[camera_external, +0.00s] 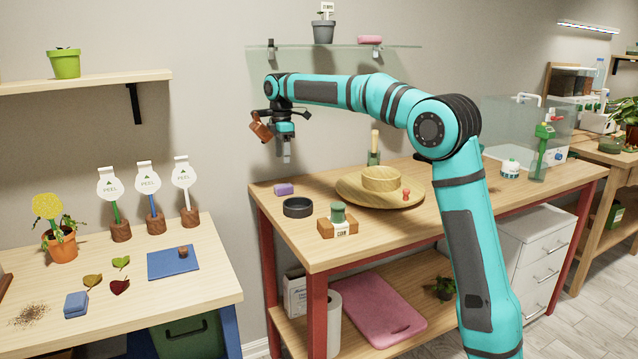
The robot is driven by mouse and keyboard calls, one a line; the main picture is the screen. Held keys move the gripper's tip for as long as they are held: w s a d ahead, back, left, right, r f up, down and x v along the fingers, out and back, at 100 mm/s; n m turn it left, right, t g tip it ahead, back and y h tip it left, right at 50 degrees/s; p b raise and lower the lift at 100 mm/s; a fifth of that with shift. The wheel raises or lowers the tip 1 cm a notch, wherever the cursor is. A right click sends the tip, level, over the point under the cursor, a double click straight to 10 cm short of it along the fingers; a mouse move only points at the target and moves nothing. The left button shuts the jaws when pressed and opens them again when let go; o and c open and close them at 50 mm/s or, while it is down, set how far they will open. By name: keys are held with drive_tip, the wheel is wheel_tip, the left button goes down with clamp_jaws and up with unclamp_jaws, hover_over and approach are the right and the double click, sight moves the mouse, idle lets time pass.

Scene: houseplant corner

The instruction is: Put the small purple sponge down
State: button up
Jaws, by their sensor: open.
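The small purple sponge (284,189) lies on the wooden workbench (330,258), near its left back edge and left of a black ring. My gripper (287,156) is above the sponge in the picture, pointing down, with a clear gap between them. It is open, and nothing shows between its fingers. The fingers are small and seen nearly edge-on. A brown piece (261,129) shows beside the wrist; I cannot tell what it is.
Near the sponge are the black ring (298,208), a wooden block with a green-topped jar (338,222) and a round wooden turntable (352,190). A glass shelf (400,46) hangs above, holding a grey pot and a pink block. The left table (190,290) stands apart across a gap.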

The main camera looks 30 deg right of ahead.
drive_tip(key=shift+r, duration=0.4)
drive_tip(key=shift+d, duration=0.1)
drive_tip(key=s+d+r+m+t+y, duration=0.1)
drive_tip(key=s+d+r+m+t, duration=0.3)
drive_tip(key=s+d+r, duration=0.4)
drive_tip(key=s+d+r+m+t, duration=0.3)
drive_tip(key=s+d+m+t, duration=0.2)
drive_tip(key=s, duration=0.6)
drive_tip(key=s+d+m+t, duration=0.4)
drive_tip(key=s, duration=0.8)
drive_tip(key=s+d+m+t+h, duration=0.1)
drive_tip(key=s+d+m+t, duration=0.2)
drive_tip(key=s, duration=0.9)
drive_tip(key=shift+s+d+f+m+t, duration=0.2)
drive_tip(key=shift+d+f+m+t, duration=0.2)
drive_tip(key=shift+m+t, duration=0.45)
